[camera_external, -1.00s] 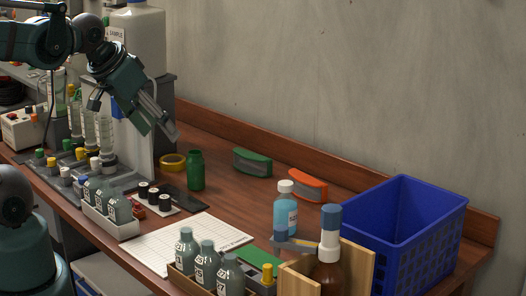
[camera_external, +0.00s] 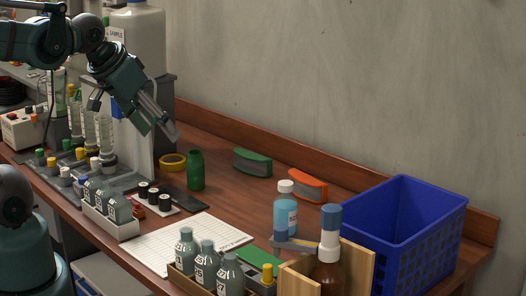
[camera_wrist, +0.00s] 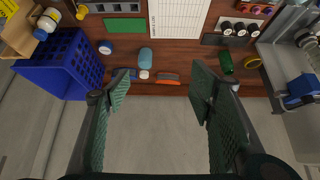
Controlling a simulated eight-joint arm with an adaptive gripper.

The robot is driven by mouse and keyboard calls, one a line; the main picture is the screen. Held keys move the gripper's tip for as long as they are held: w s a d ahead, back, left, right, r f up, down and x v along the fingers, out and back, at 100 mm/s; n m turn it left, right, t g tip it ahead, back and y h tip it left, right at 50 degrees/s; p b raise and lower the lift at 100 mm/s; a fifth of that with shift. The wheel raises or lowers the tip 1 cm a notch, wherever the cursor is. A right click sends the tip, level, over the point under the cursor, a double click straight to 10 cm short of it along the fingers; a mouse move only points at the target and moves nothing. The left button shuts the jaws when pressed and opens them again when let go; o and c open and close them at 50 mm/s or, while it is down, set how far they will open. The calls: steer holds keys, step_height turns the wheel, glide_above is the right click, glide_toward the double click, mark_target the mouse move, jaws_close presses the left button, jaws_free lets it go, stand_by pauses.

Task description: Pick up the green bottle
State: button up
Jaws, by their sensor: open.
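The green bottle (camera_external: 196,171) stands upright on the wooden bench, just right of the yellow tape roll. It also shows in the wrist view (camera_wrist: 226,63), beyond and to the right of the right fingertip. My gripper (camera_external: 158,128) hangs in the air above and to the left of the bottle in the external view, apart from it. In the wrist view my gripper (camera_wrist: 160,88) has its two green-padded fingers spread wide with nothing between them.
The yellow tape roll (camera_external: 172,162), a green stapler-like item (camera_external: 252,162) and an orange one (camera_external: 308,185) lie near the back edge. A blue bottle (camera_external: 286,212) and a blue crate (camera_external: 430,222) stand at the right. Racks with grey bottles (camera_external: 205,268) stand in front.

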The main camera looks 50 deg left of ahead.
steer(key=shift+c, duration=0.9)
steer(key=w, duration=0.1)
steer(key=n+t+y+b, duration=0.1)
steer(key=n+t+b, duration=0.7)
steer(key=n, duration=2.1)
glide_above(190, 162)
steer(key=s+d+b, duration=0.3)
steer(key=s+d, duration=0.3)
steer(key=d, duration=0.5)
step_height(190, 162, down, 18)
steer(key=g, duration=0.3)
steer(key=a+f+n+y+b, duration=0.1)
steer(key=a+f+n, duration=0.1)
steer(key=a+n, duration=0.1)
steer(key=w+a+f+n+b, duration=0.1)
steer(key=a+f+n, duration=0.2)
steer(key=a+f+n+t+y+b, duration=0.1)
steer(key=a+f+n, duration=0.1)
steer(key=a+n, duration=0.1)
steer(key=shift+w+a+f+n+y, duration=0.2)
steer(key=shift+a+n+y, duration=0.1)
steer(key=shift+a+n, duration=0.15)
steer(key=shift+b+x, duration=0.5)
steer(key=shift+x, duration=0.8)
